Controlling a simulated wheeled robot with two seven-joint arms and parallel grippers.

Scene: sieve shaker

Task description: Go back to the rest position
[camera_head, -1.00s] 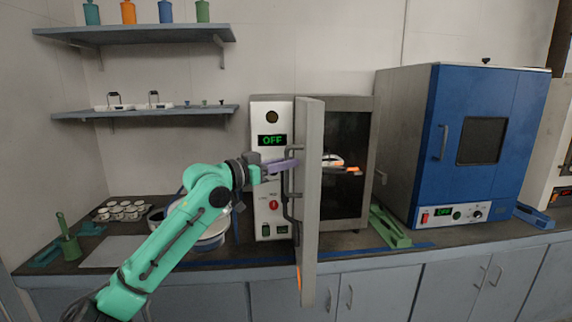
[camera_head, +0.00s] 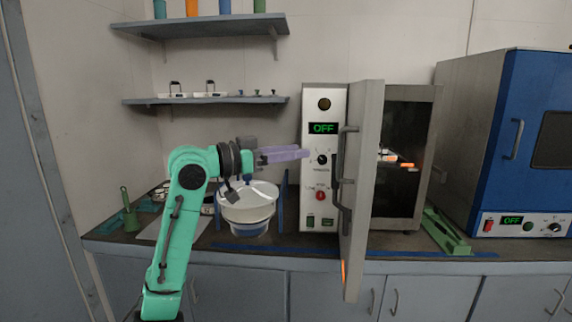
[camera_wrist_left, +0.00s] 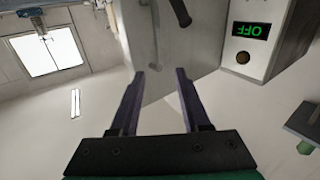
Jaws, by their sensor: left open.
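My left gripper (camera_head: 306,154) is level and points right in the head view, in front of the oven's control panel. Its purple jaws are open and empty; the wrist view shows the two fingers (camera_wrist_left: 158,72) spread apart with nothing between them. My left arm (camera_head: 178,225) rises from the bottom left in green. The small grey oven (camera_head: 311,170) reads OFF, and its door (camera_head: 362,190) stands open towards me. The fingers look clear of the door handle (camera_head: 347,180), though the exact gap is hard to judge. My right gripper is not in view.
A white sieve pan (camera_head: 248,196) stands on the counter behind my left arm. Two wall shelves (camera_head: 205,100) hang above it. A blue oven (camera_head: 487,150) stands at the right, with a green tool (camera_head: 446,232) beside it. The open door juts past the counter edge.

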